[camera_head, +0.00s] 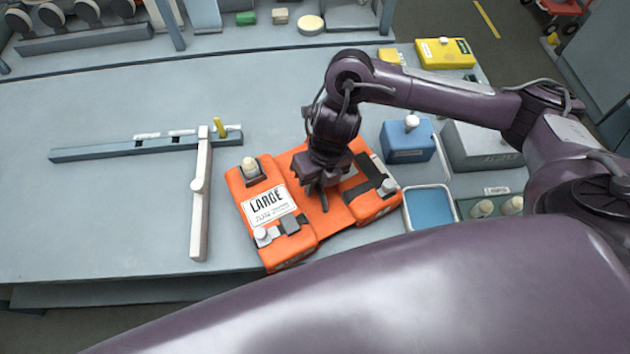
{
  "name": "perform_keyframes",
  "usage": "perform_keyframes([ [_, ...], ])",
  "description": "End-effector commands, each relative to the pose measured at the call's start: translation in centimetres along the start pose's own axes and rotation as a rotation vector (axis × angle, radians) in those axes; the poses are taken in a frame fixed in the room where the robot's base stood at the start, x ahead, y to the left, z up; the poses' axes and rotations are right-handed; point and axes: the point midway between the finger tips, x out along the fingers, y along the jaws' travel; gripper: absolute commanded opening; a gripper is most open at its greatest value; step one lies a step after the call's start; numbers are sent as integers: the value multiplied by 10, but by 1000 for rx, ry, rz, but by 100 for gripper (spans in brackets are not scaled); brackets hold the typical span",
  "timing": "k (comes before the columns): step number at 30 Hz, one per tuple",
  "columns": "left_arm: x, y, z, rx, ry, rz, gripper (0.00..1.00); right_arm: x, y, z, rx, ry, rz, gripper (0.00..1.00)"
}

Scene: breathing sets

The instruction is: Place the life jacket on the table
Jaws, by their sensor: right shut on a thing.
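The orange life jacket (295,252) lies on the grey-blue table (100,230) near its front edge, with a white label reading "LARGE" on its left half. My right gripper (318,200) points down at the middle of the jacket and is shut on it; the fingertips are partly hidden by the wrist. I cannot tell whether the jacket rests fully on the table or is slightly raised. My left gripper is not in view.
A blue box (408,143), a blue tray (430,208) and a grey box (480,146) stand right of the jacket. A yellow case (444,53) is at the back right. A T-shaped bar tool (200,195) lies left. The table's left side is clear.

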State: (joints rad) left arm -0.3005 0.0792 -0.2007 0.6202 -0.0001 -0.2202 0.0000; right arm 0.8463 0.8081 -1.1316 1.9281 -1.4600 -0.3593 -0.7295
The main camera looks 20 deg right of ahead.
Motion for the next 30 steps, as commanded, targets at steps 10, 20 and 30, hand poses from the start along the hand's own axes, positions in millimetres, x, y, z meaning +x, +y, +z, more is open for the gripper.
perform_keyframes([
  [10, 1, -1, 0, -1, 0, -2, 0, 0, 0, 0, 0, 0, 0, 34],
  [20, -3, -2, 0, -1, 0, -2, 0, -15, 0, 1, -2, -4, -1, 34],
  [30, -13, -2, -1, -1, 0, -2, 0, -76, -1, 2, -1, -6, -3, 34],
])
